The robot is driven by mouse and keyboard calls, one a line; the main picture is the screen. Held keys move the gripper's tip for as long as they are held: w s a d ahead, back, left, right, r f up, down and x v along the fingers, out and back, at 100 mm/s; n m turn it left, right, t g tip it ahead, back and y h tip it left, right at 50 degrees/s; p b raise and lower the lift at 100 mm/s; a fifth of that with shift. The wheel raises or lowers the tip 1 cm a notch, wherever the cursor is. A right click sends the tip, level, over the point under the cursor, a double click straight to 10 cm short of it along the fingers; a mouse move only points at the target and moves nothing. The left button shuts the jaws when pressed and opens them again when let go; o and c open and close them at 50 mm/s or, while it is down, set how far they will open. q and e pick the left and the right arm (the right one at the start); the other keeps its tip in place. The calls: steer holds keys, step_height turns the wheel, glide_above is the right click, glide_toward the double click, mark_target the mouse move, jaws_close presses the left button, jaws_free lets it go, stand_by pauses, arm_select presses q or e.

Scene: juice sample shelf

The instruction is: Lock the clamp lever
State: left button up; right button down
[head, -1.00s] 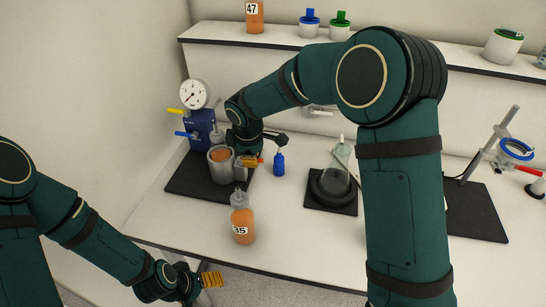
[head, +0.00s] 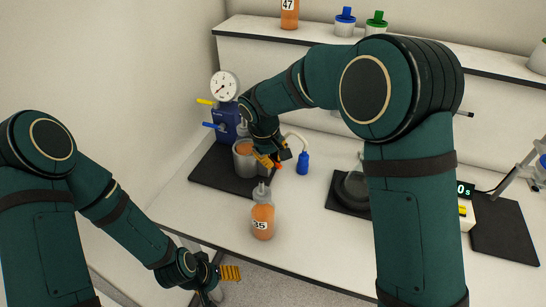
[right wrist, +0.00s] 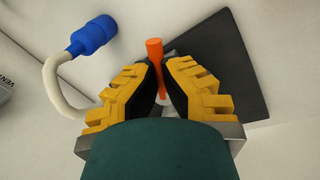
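The clamp lever is a thin orange-red bar (right wrist: 154,50) by the metal pot in the right wrist view. Its tip also shows in the head view (head: 278,166). My right gripper (right wrist: 160,68) has its yellow fingers on both sides of the lever, dark pads drawn in against it. In the head view the right gripper (head: 272,160) is at the front right of the pot (head: 243,148). The clamp body is mostly hidden by the gripper. My left gripper (head: 231,273) hangs low in front of the table; its finger gap is not visible.
A blue stand with a gauge (head: 224,86) is behind the pot on a dark mat (head: 215,172). An orange bottle marked 35 (head: 262,220) stands in front. White table is clear around the bottle.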

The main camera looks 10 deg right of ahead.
steer(key=shift+s+f, duration=0.2)
steer(key=shift+f, duration=0.1)
steer(key=c, duration=1)
jaws_free()
steer(key=shift+w, duration=0.1)
steer(key=shift+r, duration=0.15)
steer(key=shift+a+r, duration=0.1)
steer(key=shift+r, duration=0.45)
step_height(320, 180, up, 11)
steer(key=s+a, duration=0.1)
steer(key=shift+a+f, duration=0.15)
steer(key=shift+a, duration=0.25)
